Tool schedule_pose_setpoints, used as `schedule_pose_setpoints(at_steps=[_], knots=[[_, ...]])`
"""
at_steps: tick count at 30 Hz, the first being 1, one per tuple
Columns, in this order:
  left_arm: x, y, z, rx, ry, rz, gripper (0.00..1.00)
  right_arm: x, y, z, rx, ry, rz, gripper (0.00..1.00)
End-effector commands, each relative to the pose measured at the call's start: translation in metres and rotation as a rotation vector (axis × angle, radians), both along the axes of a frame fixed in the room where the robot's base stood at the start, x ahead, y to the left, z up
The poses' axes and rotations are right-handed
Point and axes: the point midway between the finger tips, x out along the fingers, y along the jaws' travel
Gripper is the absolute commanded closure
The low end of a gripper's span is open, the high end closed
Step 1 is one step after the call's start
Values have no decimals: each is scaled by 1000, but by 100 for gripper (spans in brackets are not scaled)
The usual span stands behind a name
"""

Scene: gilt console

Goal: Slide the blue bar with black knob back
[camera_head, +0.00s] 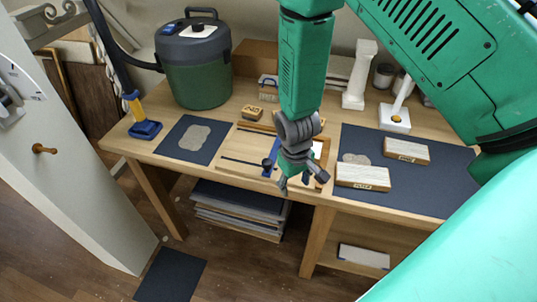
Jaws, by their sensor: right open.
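The blue bar (274,151) with a black knob shows just left of my right gripper, on a flat wooden board (236,148) on the bench. The knob (267,162) sits near the bar's front end. Part of the board and whatever lies behind the gripper are hidden. My right gripper (303,183) hangs down from above, open and with nothing seen between its fingers, right of the bar and over the board's right part. I cannot tell whether a finger touches the bar. My left gripper is not in view.
A green drum (196,75) stands at the back left. A yellow and blue tool (143,120) is at the left edge. Dark mats (193,139) lie either side of the board. Wooden blocks (362,176) sit on the right mat. A white panel (75,150) stands at the left.

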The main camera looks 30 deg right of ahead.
Motion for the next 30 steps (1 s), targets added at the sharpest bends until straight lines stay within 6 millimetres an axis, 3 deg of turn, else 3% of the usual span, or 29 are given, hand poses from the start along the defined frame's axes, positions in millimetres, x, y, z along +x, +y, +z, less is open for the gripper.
schedule_pose_setpoints(at_steps=[1,4,7,11,17,30], knots=[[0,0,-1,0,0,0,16,31,1,25,3,-18,-2,53],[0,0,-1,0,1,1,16,71,4,72,22,-19,-9,53],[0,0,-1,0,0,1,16,95,7,109,43,-17,-10,53],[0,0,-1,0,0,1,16,106,8,131,61,-10,-11,53],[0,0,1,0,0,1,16,107,6,114,66,-2,-10,53],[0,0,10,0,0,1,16,105,11,25,62,-3,-10,53]])
